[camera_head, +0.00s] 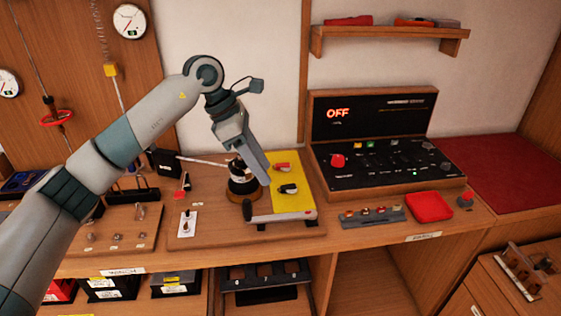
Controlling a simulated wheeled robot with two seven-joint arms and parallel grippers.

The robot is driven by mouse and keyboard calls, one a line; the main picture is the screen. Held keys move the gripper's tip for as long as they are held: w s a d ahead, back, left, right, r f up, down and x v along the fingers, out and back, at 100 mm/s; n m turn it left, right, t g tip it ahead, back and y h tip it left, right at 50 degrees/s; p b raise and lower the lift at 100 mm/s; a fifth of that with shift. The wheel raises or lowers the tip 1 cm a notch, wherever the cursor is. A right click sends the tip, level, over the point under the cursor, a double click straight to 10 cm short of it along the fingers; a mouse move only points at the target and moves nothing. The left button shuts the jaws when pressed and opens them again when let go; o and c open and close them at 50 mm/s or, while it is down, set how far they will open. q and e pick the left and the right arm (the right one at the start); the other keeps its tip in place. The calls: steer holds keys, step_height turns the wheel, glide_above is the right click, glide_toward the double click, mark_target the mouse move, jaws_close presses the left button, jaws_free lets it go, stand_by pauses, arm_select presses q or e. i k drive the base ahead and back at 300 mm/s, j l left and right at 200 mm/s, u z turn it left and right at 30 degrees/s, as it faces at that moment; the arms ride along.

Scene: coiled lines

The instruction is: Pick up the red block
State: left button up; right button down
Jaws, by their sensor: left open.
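My left gripper (256,194) reaches down over the bench and is open, beside a dark round device (241,182) that its fingers partly cover. No plain red block stands out for certain. A small red piece (283,168) lies on the yellow panel (292,205), just right of the gripper. A small red piece (180,194) also shows left of the gripper, and a red knob (338,160) is on the black console. Nothing red shows between the fingers. My right gripper is not in view.
The console (372,122) reading OFF stands at the back of the bench. A red tray (429,206) and a grey strip with several small parts (372,216) lie in front. A wall shelf (388,34) holds red items. Switch boards (105,236) are at left.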

mark_target(286, 164)
steer(key=i+j, duration=0.1)
steer(key=i, duration=0.5)
steer(key=i+j, duration=0.15)
steer(key=i, duration=0.4)
